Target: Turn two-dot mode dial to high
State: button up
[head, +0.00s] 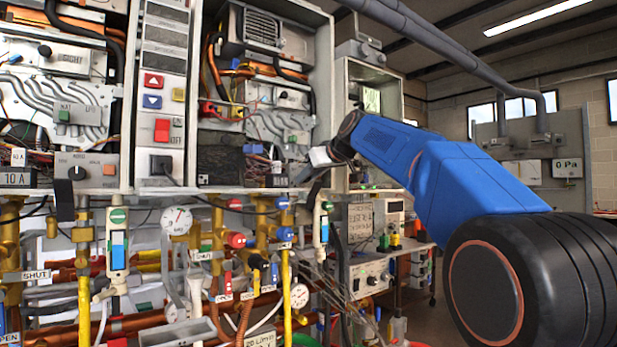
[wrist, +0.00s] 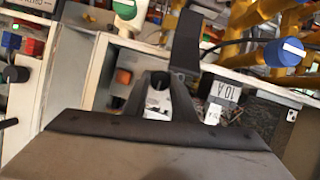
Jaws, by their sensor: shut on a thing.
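In the head view my gripper (head: 322,157) is at the lower right edge of the second open heater (head: 235,185). In the wrist view the gripper fingers (wrist: 158,85) are closed together at a pale control panel (wrist: 108,70), beside an orange button (wrist: 123,76). They are shut on the mode dial there, which the fingers almost wholly hide. Its pointer and setting cannot be read. The left heater in the head view carries a similar dark mode dial (head: 77,172) beside an orange button (head: 109,169).
Pipes and valves (head: 177,220) crowd the space below the heaters. Open floor lies at right.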

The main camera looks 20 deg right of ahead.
jog(key=m+y, duration=0.2)
jog(key=m, duration=0.1)
jog(key=shift+d+g, duration=0.2)
jog(key=shift+g, duration=0.1)
jog(key=shift+d+m+y, duration=0.1)
jog(key=shift+m+y, duration=1)
jog(key=shift+m, duration=0.3)
jog(key=shift+f, duration=0.1)
jog(key=o, duration=1)
jog(key=shift+o, duration=0.2)
jog(key=v, duration=1.7)
